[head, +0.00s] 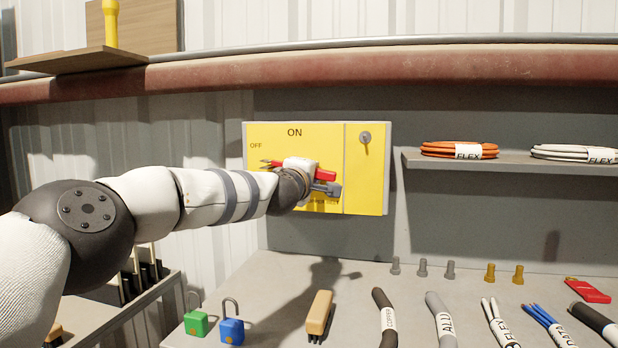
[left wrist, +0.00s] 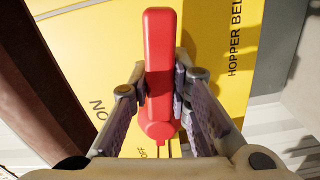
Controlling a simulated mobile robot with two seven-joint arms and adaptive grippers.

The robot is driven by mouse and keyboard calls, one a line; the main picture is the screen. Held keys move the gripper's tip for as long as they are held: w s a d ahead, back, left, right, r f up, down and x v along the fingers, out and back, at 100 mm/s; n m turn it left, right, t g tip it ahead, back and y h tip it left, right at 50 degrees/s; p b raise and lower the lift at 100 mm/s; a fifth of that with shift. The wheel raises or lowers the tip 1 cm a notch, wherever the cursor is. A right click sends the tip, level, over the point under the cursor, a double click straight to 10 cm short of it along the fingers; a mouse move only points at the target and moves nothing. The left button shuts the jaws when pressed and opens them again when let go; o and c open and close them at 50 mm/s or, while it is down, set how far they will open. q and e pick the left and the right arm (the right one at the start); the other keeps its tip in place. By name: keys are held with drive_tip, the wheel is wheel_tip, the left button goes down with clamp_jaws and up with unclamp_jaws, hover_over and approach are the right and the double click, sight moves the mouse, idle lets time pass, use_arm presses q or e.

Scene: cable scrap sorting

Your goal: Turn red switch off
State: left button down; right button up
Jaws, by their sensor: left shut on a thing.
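The red switch handle (left wrist: 160,62) sits on the yellow switch panel (head: 365,190), which is marked ON at the top and OFF at the upper left. My left gripper (head: 300,172) is at the panel, partly covering the switch. In the left wrist view the fingers of my left gripper (left wrist: 160,88) are shut on the handle from both sides. The handle lies nearly level across the panel, and its end with thin prongs points toward the OFF mark. Red parts of the handle show either side of the gripper in the head view. My right gripper is not in view.
A keyed lock (head: 365,138) is on the panel's right part. A shelf (head: 520,165) with cable coils is to the right. The bench (head: 275,285) below holds padlocks, a brush and cable pieces. A red pipe (head: 450,70) crosses above.

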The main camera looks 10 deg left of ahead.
use_arm(q)
drive_tip(key=shift+d+r+n, duration=0.15)
drive_tip(key=shift+r+n, duration=0.2)
drive_tip(key=shift+n, duration=0.65)
drive_tip(key=shift+r, duration=0.1)
drive_tip(key=c, duration=1.5)
unclamp_jaws()
drive_tip(key=shift+s, duration=0.1)
drive_tip(key=shift+s, duration=0.3)
drive_tip(key=s, duration=1.1)
drive_tip(key=shift+s+a, duration=0.15)
drive_tip(key=shift+a, duration=0.05)
